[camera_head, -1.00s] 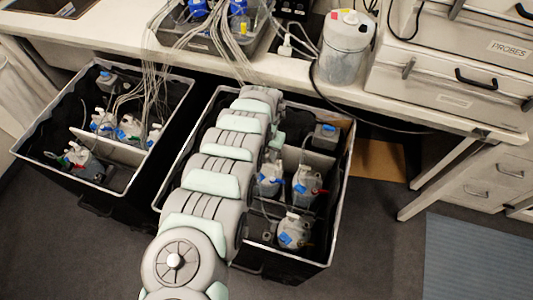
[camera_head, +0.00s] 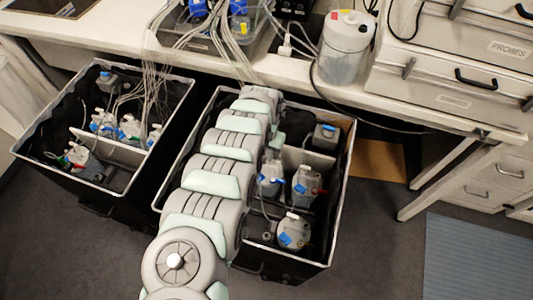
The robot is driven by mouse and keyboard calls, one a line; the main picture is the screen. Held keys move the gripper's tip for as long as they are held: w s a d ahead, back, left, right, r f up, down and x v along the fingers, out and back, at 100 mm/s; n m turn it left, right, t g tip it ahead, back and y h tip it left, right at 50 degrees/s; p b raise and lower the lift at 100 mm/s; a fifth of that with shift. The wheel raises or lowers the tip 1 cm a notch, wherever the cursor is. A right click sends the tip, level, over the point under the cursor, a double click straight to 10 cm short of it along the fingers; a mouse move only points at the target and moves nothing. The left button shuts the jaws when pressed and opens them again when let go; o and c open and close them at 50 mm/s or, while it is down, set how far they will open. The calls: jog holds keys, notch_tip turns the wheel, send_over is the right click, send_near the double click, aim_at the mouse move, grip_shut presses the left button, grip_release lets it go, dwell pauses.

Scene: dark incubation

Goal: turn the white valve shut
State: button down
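Several grey bottles with blue labels stand in the right black bin (camera_head: 341,185). The front bottle (camera_head: 293,234) has a small white piece on top (camera_head: 292,215), which may be a white valve. Another bottle (camera_head: 306,186) has a red valve-like part at its side. A third bottle (camera_head: 270,181) stands close to my arm, with a pale top that I cannot make out clearly. My arm reaches over the bin and bends down at its far end, near this third bottle. My gripper's fingers cannot be made out, and contact with any valve cannot be told.
The left black bin (camera_head: 31,153) holds more bottles and tubes. The bench edge (camera_head: 440,117) and a white canister (camera_head: 345,47) lie behind.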

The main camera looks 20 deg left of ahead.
jog(key=shift+m, duration=0.4)
jog(key=m, duration=0.4)
jog(key=shift+p, duration=0.3)
jog(key=m, duration=0.4)
jog(key=shift+m, duration=0.3)
jog(key=m, duration=0.4)
jog(key=shift+m, duration=2.2)
jog(key=c, duration=1.4)
grip_release()
jog(key=shift+c, duration=0.2)
